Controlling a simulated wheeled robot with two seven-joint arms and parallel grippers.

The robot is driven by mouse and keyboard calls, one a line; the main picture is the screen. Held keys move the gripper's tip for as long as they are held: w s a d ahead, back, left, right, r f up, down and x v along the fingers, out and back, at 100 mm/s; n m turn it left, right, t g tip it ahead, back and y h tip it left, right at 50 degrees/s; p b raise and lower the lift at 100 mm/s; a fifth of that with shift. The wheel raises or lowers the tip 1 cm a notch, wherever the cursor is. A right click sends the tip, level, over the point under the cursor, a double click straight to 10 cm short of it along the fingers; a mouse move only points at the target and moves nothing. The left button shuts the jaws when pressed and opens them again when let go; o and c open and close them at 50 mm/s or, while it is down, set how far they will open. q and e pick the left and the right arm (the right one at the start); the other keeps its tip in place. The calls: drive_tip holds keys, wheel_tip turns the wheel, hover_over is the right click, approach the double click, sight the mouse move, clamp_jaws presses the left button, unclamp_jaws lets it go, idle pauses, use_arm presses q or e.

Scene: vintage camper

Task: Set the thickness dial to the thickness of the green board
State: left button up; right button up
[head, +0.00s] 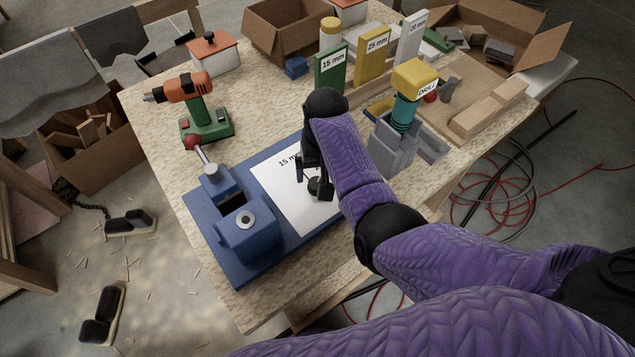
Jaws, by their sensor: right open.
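The green board (331,75) stands upright at the back of the table and carries a "15 mm" label. The thickness dial is a white plate (272,178) on a blue base (205,213), with a small dark knob (314,187). A "15 m…" marking shows near the plate's top edge; the rest of the plate's scale is hidden by my arm. My right gripper (312,181) points down over the plate with its fingers apart, around or just above the knob. I cannot tell whether they touch it. My left gripper is out of view.
A yellow "25 mm" board (373,56) and a white "20 mm" board (411,38) stand right of the green one. A blue vise (246,240) and an orange-green drill (203,112) are at left.

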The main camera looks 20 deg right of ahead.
sight(317, 183)
wheel_tip(317, 183, down, 4)
drive_tip(key=shift+a+r+b, duration=0.15)
drive_tip(key=shift+r+b, duration=0.05)
drive_tip(key=shift+b, duration=0.35)
drive_tip(key=shift+c, duration=0.3)
clamp_jaws()
